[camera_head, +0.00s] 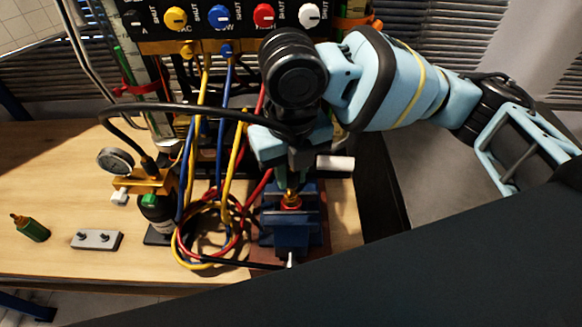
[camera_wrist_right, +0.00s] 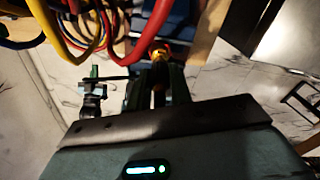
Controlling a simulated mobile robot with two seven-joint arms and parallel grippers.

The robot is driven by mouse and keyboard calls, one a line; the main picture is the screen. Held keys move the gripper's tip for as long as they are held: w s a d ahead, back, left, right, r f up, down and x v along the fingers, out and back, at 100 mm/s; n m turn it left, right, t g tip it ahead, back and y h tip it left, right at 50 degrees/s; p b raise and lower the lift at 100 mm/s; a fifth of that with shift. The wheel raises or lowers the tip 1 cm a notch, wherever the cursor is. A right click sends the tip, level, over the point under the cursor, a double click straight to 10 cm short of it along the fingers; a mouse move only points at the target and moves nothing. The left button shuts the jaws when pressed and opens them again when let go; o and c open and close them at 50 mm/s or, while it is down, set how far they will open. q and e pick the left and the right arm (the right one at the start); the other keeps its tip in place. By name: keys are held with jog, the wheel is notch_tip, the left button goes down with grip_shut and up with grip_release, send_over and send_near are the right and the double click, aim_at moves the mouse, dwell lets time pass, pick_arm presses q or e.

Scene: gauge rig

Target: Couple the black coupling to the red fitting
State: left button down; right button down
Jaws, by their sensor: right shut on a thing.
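The red fitting (camera_head: 291,204) with a brass tip stands upright in a blue vise-like block (camera_head: 290,236) on the bench. In the right wrist view, the fitting (camera_wrist_right: 160,52) shows just beyond the fingertips. My right gripper (camera_head: 292,172) is above the fitting, pointing down, with its fingers shut on the black coupling. The fingers mostly hide the coupling; a dark part of it (camera_wrist_right: 158,92) shows between them in the wrist view. It is lined up close over the fitting; I cannot tell whether they touch. My left gripper is not in view.
A black hose (camera_head: 190,108) arches from the gauge stand (camera_head: 153,190) to my right gripper. Coiled coloured hoses (camera_head: 208,250) lie left of the block. A valve panel (camera_head: 215,22) is behind. A grey plate (camera_head: 97,240) and green bottle (camera_head: 32,229) stand on the left bench (camera_head: 50,165).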

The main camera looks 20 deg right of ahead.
jog(key=shift+f, duration=1.2)
dwell(0.5)
jog(key=c, duration=0.9)
grip_release()
jog(key=shift+o, duration=0.2)
jog(key=shift+r, duration=3.9)
